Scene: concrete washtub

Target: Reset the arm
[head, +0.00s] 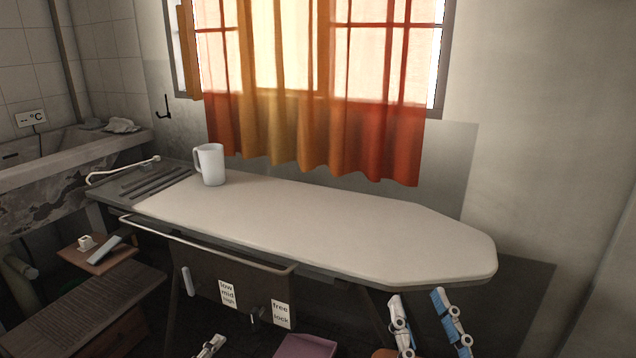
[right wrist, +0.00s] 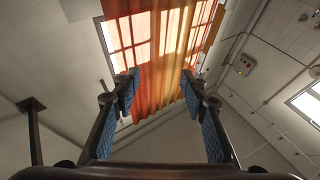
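My right gripper (head: 417,296) is at the lower right of the head view, in front of the ironing board (head: 350,225). Its two blue-padded fingers point up and stand apart, with nothing between them. The right wrist view shows the same gripper (right wrist: 161,75) open and empty, facing up towards the window and curtain. A small part of my left gripper (head: 211,346) shows at the bottom edge of the head view, left of centre. Most of it is cut off, so its opening cannot be told.
A white mug (head: 211,166) stands upright on the board's left part. An orange curtain (head: 300,90) hangs behind. A stone washtub (head: 50,180) is at the left, with a slatted bench (head: 80,310) below. A purple item (head: 306,346) lies low in front. The board's right part is clear.

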